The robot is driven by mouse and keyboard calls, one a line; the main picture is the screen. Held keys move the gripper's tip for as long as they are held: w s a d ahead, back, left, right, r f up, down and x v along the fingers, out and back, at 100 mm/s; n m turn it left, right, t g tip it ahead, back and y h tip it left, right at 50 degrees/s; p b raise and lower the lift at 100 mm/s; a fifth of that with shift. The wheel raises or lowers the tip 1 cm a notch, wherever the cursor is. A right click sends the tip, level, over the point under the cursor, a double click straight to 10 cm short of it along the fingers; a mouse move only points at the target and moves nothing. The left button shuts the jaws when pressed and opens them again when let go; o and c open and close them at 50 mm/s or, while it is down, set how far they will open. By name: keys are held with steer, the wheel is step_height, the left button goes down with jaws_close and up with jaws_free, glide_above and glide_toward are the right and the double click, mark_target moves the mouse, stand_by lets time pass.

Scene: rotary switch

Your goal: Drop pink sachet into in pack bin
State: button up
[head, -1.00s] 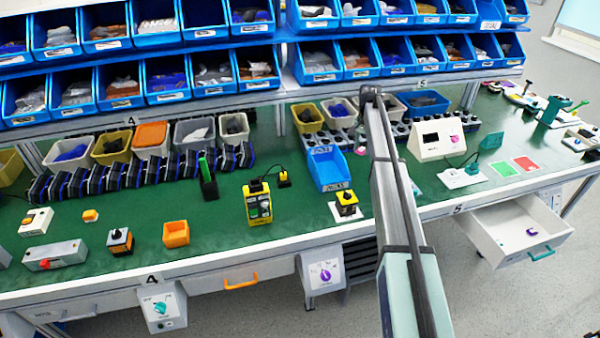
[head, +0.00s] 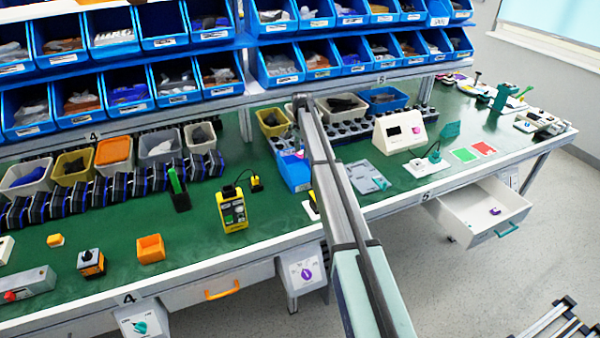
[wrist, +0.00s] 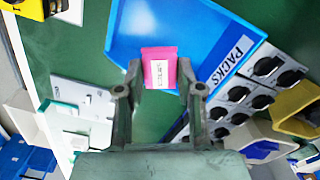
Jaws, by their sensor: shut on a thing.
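The pink sachet (wrist: 159,68) with a white label is between the fingertips of my gripper (wrist: 160,78) in the wrist view, and the gripper is shut on it. The blue pack bin (wrist: 135,28), labelled PACKS, lies beyond the sachet in that view. The sachet overlaps the bin's lower edge in the picture; its height above the bin is hard to tell. In the head view the blue bin (head: 295,178) stands on the green bench, and a small pink patch shows near its top. My arm hides most of the gripper there.
A row of round black-topped parts (wrist: 238,95) and a yellow bin (wrist: 298,108) are beside the pack bin. A grey panel (head: 367,178) lies right of my arm. A yellow meter (head: 232,210) stands to the left. An open white drawer (head: 480,212) juts out at the right.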

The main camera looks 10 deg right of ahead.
steer(key=shift+f+b, duration=0.35)
steer(key=shift+f, duration=0.95)
steer(key=o, duration=1.1)
steer(key=shift+c, duration=0.2)
step_height(320, 180, up, 12)
steer(key=shift+s+a, duration=0.1)
